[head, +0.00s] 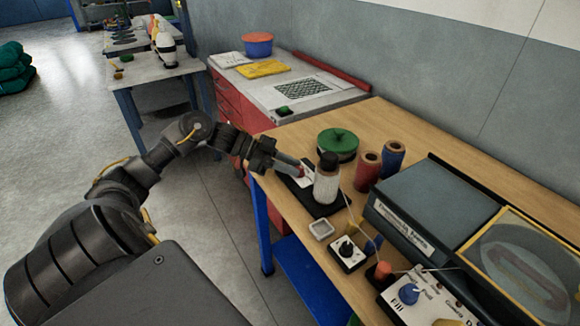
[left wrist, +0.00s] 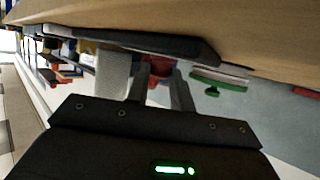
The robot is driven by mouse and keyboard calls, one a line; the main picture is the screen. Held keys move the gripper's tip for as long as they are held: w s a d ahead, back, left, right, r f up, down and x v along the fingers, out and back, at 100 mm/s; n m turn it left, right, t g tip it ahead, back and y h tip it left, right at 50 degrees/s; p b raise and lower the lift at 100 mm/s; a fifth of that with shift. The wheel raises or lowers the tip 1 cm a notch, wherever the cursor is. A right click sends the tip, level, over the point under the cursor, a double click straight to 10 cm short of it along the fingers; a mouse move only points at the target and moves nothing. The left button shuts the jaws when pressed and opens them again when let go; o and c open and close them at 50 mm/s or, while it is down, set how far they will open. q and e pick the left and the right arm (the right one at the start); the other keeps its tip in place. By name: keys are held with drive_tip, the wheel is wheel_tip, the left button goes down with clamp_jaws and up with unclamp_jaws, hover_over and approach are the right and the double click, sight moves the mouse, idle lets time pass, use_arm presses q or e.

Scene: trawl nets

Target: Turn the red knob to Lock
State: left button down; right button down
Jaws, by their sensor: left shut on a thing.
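My left gripper (head: 296,165) reaches in over the left edge of the wooden bench, beside a white cylinder with a dark top (head: 327,180) on a black base (head: 318,208). In the left wrist view, the two dark fingers (left wrist: 165,88) are shut on the red knob (left wrist: 158,71), which shows between them. In the head view the fingers mostly hide the knob. A small pale plate (head: 305,178) lies just by the fingertips, but its markings are too small to read. My right gripper is in neither view.
A green round lid (head: 337,141) and red and blue spools (head: 391,158) stand behind the cylinder. In front are a small box with a black knob (head: 347,250), an orange-red cylinder (head: 383,270) and a panel with a blue knob (head: 408,293). A grey case (head: 430,212) stands right.

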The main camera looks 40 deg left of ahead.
use_arm(q)
drive_tip(key=shift+w+a+m+g+h+b, duration=0.15)
drive_tip(key=shift+w+m+g+h+b, duration=0.1)
drive_tip(key=shift+m+g+h+b, duration=0.6)
drive_tip(key=shift+m+g, duration=0.45)
drive_tip(key=shift+g, duration=0.1)
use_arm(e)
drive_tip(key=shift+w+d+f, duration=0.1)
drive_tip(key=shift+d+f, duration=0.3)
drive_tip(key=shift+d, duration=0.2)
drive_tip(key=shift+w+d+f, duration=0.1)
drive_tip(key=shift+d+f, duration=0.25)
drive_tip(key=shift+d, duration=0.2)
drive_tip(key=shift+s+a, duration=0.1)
